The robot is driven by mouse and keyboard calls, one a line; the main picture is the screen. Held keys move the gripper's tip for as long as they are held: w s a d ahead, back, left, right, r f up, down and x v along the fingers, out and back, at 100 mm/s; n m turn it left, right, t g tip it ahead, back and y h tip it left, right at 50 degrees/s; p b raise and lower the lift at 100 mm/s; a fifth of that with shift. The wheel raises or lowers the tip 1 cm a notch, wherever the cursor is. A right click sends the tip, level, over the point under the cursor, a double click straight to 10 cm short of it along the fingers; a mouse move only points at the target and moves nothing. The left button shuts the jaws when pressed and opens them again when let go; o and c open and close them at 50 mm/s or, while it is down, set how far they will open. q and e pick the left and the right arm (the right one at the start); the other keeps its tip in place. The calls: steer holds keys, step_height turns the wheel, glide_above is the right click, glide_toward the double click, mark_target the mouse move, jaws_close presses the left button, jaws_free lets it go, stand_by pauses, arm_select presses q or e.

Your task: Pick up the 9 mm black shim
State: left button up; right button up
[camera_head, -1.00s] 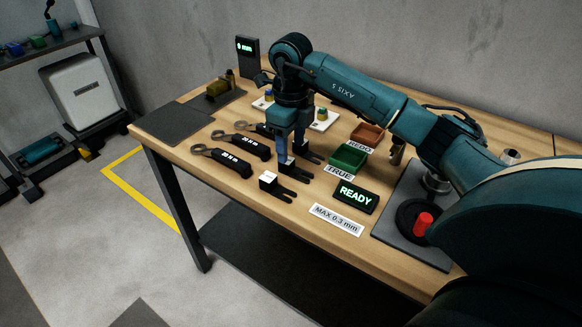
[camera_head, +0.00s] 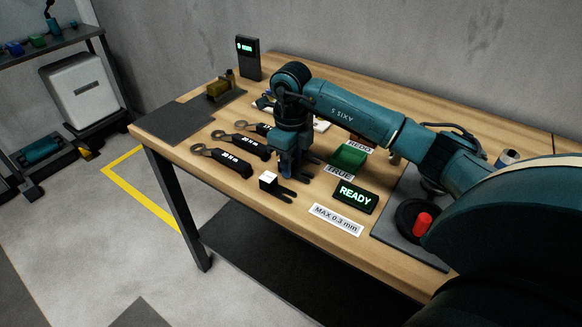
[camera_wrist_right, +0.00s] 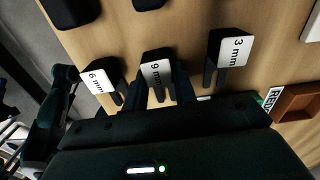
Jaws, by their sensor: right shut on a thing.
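The 9 mm black shim (camera_wrist_right: 157,69), a dark forked piece with a white label, is in the middle of the right wrist view. My right gripper (camera_wrist_right: 166,90) has its two fingers on either side of it and is shut on it. In the head view my right gripper (camera_head: 287,172) is low at the table top, and the shim there is mostly hidden by the fingers. The 6 mm shim (camera_wrist_right: 101,78) lies beside it on the left, and the 3 mm shim (camera_wrist_right: 230,50) on the right. My left gripper is not in view.
Several ring-ended black tools (camera_head: 232,162) lie to the left. A green tray (camera_head: 347,157), a READY display (camera_head: 355,196) and a "MAX 0.3 mm" label (camera_head: 336,219) are to the right. A red button (camera_head: 422,223) stands farther right. The wooden table (camera_head: 235,192) is bare at the front-left edge.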

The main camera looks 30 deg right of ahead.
steer(key=c, duration=0.4)
step_height(320, 180, up, 10)
steer(key=shift+r, duration=0.1)
stand_by(0.4)
